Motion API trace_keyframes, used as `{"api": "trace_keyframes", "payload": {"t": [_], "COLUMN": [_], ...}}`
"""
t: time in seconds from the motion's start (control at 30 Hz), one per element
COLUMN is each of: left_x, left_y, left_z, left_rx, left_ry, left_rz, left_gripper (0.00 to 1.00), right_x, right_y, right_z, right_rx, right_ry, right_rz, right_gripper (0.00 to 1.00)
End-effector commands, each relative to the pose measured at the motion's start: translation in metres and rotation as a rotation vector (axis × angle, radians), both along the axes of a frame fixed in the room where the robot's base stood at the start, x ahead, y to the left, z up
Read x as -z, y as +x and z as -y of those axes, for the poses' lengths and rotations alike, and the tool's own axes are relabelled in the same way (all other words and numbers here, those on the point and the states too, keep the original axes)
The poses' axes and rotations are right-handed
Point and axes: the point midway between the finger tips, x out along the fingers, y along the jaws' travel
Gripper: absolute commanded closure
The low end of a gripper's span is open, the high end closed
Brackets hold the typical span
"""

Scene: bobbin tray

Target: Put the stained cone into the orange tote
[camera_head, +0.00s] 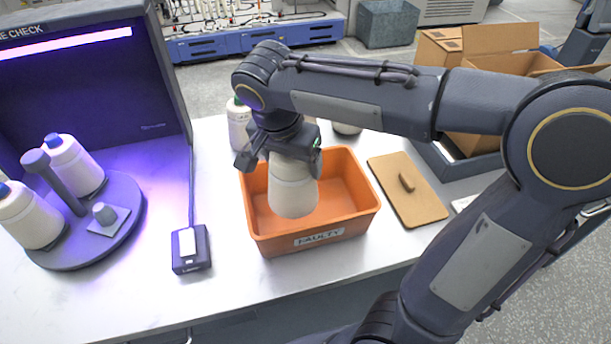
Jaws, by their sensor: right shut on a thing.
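My right gripper (283,152) is shut on a white yarn cone (292,190). The cone hangs upright with its wide end down, over the orange tote (372,198) and partly within its outline. I cannot tell whether its base touches the tote floor. No stain shows on the side I see. The orange tote carries a label reading FAULTY on its front wall and otherwise looks empty. My left gripper is not in view.
A dark check booth (90,90) with a violet lamp stands at left, with two cones (75,168) on its round turntable (75,252). A small switch box (191,249) sits beside it. More cones (239,125) stand behind the tote. A brown board (407,205) lies right of it.

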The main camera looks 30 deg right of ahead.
Motion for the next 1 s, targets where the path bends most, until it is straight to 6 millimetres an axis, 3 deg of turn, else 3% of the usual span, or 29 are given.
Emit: {"api": "trace_keyframes", "payload": {"t": [0.2,0.43,0.6,1.0], "left_x": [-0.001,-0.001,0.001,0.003], "left_y": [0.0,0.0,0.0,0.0], "left_z": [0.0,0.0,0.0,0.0], "left_rx": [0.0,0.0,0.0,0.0], "left_ry": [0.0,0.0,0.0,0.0], "left_rz": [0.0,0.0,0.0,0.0], "left_gripper": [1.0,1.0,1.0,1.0], "right_x": [0.036,0.052,0.078,0.086], "right_y": [0.009,0.013,0.014,0.014], "right_z": [0.026,0.039,0.04,0.039], "right_rx": [0.0,0.001,-0.005,-0.003], "right_ry": [-0.001,0.0,-0.001,0.0], "right_rz": [-0.005,-0.004,-0.005,-0.001], "right_gripper": [0.7,0.7,0.7,0.7]}}
